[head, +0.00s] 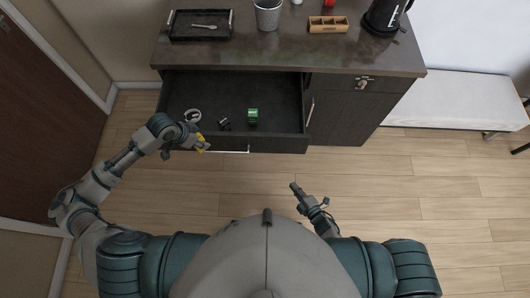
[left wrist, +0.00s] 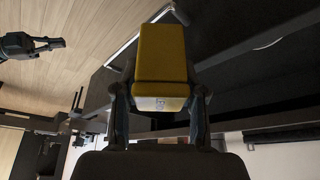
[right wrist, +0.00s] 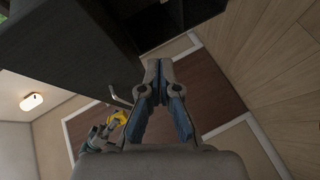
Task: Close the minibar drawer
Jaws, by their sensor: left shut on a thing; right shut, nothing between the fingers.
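The minibar drawer (head: 270,143) stands pulled out from the dark cabinet, with its bar handle (head: 232,151) on the front. Inside it lie a whitish round item (head: 193,115), a small dark item (head: 224,124) and a green item (head: 253,116). My left gripper (head: 201,145) is shut on a yellow block (left wrist: 163,60) close to the drawer's front left corner. In the head view the yellow block (head: 203,142) is small. My right gripper (head: 294,186) is shut and empty, in front of the drawer and apart from it; its closed fingers fill the middle of the right wrist view (right wrist: 157,72).
The cabinet top (head: 285,52) carries a black tray (head: 201,24), a bucket (head: 268,14), a wooden box (head: 328,24) and a black kettle (head: 383,17). A cabinet door with a key (head: 362,83) is at right. The wooden floor in front is clear.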

